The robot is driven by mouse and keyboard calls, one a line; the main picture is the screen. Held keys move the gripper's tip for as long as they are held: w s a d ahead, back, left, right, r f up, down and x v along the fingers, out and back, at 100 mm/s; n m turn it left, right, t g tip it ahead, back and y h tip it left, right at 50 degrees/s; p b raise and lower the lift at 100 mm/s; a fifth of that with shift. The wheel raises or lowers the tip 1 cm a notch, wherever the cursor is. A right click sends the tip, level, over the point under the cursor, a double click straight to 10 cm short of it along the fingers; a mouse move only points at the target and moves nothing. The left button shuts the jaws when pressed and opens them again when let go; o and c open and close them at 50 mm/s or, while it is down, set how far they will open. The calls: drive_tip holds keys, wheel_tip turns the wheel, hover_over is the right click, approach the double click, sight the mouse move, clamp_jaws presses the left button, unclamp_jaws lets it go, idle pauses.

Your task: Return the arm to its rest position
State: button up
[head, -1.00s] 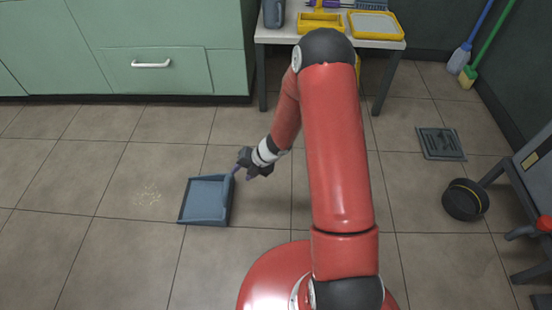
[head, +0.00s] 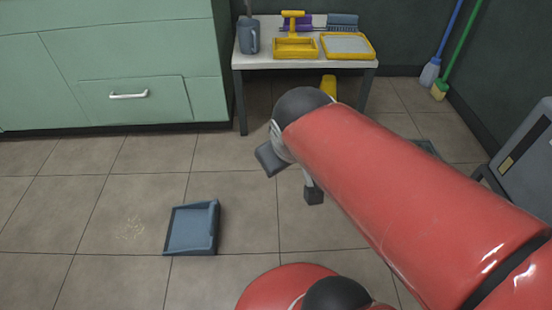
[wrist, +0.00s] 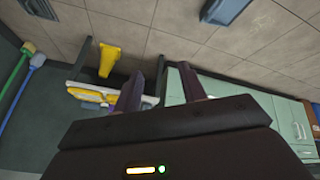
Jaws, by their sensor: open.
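My red arm stretches across the right of the head view, its elbow bent at centre. My gripper (wrist: 160,90) shows in the wrist view with its two dark fingers apart and nothing between them. In the head view the arm largely hides it; small dark parts show below the elbow. The blue-grey dustpan (head: 192,228) lies on the floor, apart from my arm. Part of it also shows at the top of the wrist view (wrist: 225,10).
Crumbs (head: 133,228) lie left of the dustpan. A white table (head: 245,62) at the back holds a jug (head: 248,36) and yellow trays. Green cabinets (head: 110,60) stand back left. Brooms (head: 440,80) lean at the right. A grey machine (head: 525,155) stands at the right edge.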

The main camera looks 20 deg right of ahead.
drive_tip(key=s, duration=0.1)
drive_tip(key=s+a+m+y, duration=0.1)
drive_tip(key=s, duration=0.1)
drive_tip(key=s+a+m, duration=0.1)
drive_tip(key=shift+s+a+r, duration=0.15)
drive_tip(key=shift+s+r, duration=0.05)
drive_tip(key=shift+s, duration=0.2)
wheel_tip(320, 180, up, 7)
drive_tip(key=p, duration=0.7)
